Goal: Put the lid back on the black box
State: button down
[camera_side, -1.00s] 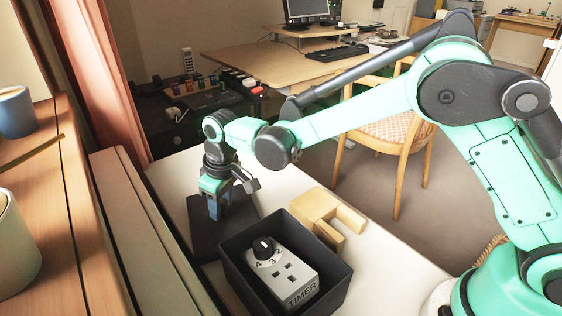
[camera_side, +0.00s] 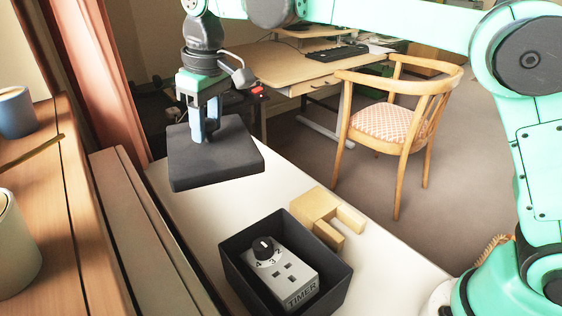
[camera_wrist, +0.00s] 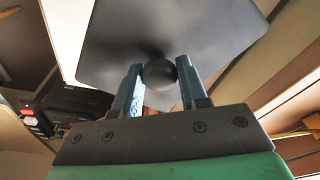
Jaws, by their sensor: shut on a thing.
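The black box (camera_side: 228,262) stands open on the white table in the side view. A grey-white timer (camera_side: 290,276) with a black dial lies inside it. The flat black lid (camera_side: 218,168) hangs in the air behind and to the left of the box, roughly level. My gripper (camera_side: 206,134) is above the lid, fingers pointing down. It is shut on the lid's knob; in the wrist view the round knob (camera_wrist: 159,74) sits between the two blue fingers, and the lid's dark face (camera_wrist: 225,32) spreads beyond. The lid is apart from the box.
A light wooden block with a notch (camera_side: 318,208) lies right behind the box. The white table top (camera_side: 205,220) is clear below the lid. A wooden ledge with a blue cup (camera_side: 16,112) runs along the left. A chair (camera_side: 385,130) and desk stand behind.

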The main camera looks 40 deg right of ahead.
aim_at(207, 121)
notch_tip(207, 121, up, 3)
jog(key=shift+f, duration=0.1)
jog(key=shift+s+r, duration=0.2)
jog(key=shift+r, duration=0.05)
jog(key=shift+n, duration=0.8)
jog(key=s, duration=0.5)
jog(key=s+a, duration=0.1)
jog(key=s, duration=0.1)
jog(key=shift+s+a+f, duration=0.1)
jog(key=shift+s+f, duration=0.05)
jog(key=shift+s+d+f+n, duration=0.2)
jog(key=shift+s+f+n, duration=0.15)
jog(key=shift+s+f, duration=1.3)
jog(key=shift+s+d+f+n, duration=0.2)
jog(key=shift+s+f+n, duration=0.1)
jog(key=shift+s+f, duration=1.4)
jog(key=shift+s+d+f+n, duration=0.2)
jog(key=shift+s+f+n, duration=0.15)
jog(key=shift+s+f, duration=1.3)
jog(key=shift+s+f, duration=0.1)
jog(key=shift+f, duration=1)
